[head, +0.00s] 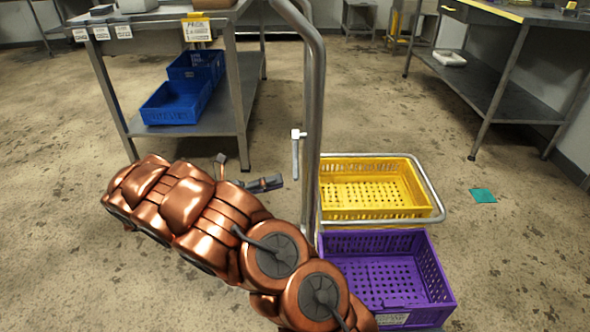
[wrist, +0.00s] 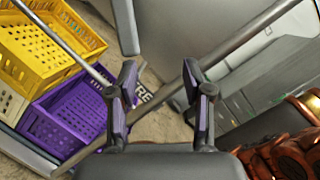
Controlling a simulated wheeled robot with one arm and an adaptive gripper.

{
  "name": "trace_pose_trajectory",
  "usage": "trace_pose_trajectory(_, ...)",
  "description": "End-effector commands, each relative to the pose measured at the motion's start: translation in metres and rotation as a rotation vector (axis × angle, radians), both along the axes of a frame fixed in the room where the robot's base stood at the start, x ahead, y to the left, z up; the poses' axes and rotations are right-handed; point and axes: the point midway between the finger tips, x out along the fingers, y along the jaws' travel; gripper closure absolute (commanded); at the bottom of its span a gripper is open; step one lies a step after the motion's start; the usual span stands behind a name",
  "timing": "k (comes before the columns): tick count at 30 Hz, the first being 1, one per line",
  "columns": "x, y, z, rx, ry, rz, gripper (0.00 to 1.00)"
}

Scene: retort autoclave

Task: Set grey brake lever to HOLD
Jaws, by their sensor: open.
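A slim grey lever (head: 295,158) with a pale crosspiece at its top stands upright beside the trolley's tall steel post (head: 313,110) in the head view. I take it to be the brake lever; no HOLD mark is readable. I cannot surely pick the lever out in the wrist view. My gripper (wrist: 160,68) is open, its two dark fingers apart, with a steel tube crossing behind them. In the head view my gripper (head: 243,172) shows partly behind my copper arm, left of the lever and apart from it in the picture.
The trolley carries a yellow crate (head: 372,209) and a purple crate (head: 335,233). A steel table (head: 240,95) with blue bins (head: 172,104) on its shelf stands at the back left. Another table (head: 500,106) stands at the right. A teal piece (head: 483,196) lies on the open floor.

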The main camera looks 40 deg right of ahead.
Motion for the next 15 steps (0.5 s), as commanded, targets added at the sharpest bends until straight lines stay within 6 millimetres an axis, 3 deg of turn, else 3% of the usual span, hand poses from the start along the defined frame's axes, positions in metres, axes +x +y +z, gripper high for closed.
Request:
trace_pose_trajectory(6,0.033,-0.006,-0.017,-0.044,0.095,0.058,0.5)
trace_pose_trajectory(15,0.04,-0.011,-0.02,-0.057,0.119,0.074,0.5)
